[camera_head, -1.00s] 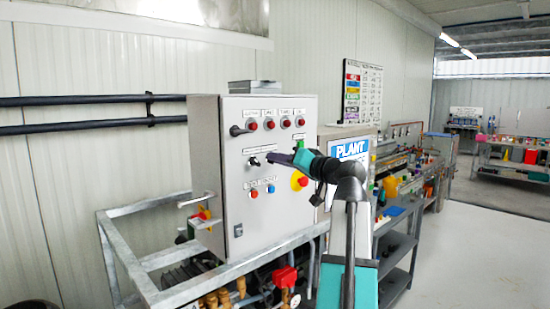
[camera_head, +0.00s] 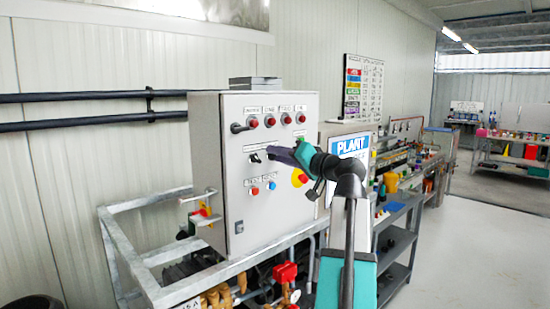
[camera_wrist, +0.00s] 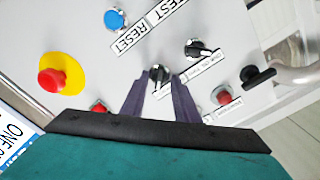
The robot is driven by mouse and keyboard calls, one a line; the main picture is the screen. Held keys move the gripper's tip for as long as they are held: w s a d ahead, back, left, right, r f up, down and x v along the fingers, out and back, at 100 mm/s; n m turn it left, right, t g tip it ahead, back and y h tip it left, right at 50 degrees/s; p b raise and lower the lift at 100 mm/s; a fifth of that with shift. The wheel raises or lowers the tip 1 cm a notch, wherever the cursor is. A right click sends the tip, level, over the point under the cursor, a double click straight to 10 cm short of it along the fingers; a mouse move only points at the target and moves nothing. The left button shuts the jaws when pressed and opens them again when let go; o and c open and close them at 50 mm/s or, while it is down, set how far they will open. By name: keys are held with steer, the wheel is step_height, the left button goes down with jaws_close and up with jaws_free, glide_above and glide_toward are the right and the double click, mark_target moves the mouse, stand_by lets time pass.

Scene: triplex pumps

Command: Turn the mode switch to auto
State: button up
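The grey control cabinet (camera_head: 270,215) carries two black rotary switches. One black switch (camera_wrist: 159,73) sits between the tips of my gripper (camera_wrist: 159,77) in the wrist view; my fingers are apart on either side of it, and contact cannot be told. The other black switch (camera_wrist: 198,48) is just beside it and also shows in the head view (camera_head: 255,158). The switch labels are too small to read, so I cannot tell which is the mode switch. In the head view my gripper (camera_head: 270,153) hides the switch in front of it.
A red emergency stop (camera_wrist: 55,77) on a yellow disc, a blue button (camera_wrist: 115,18) and a black handle (camera_wrist: 256,76) stick out around the switches. Red lamps (camera_head: 269,121) line the panel's top. A metal frame (camera_head: 165,284) surrounds the cabinet. Open floor lies to the right.

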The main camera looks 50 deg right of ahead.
steer(key=shift+s+f, duration=0.1)
steer(key=s+b, duration=0.2)
steer(key=s, duration=1.1)
steer(key=shift+s+a, duration=0.4)
steer(key=shift+a, duration=0.05)
stand_by(0.5)
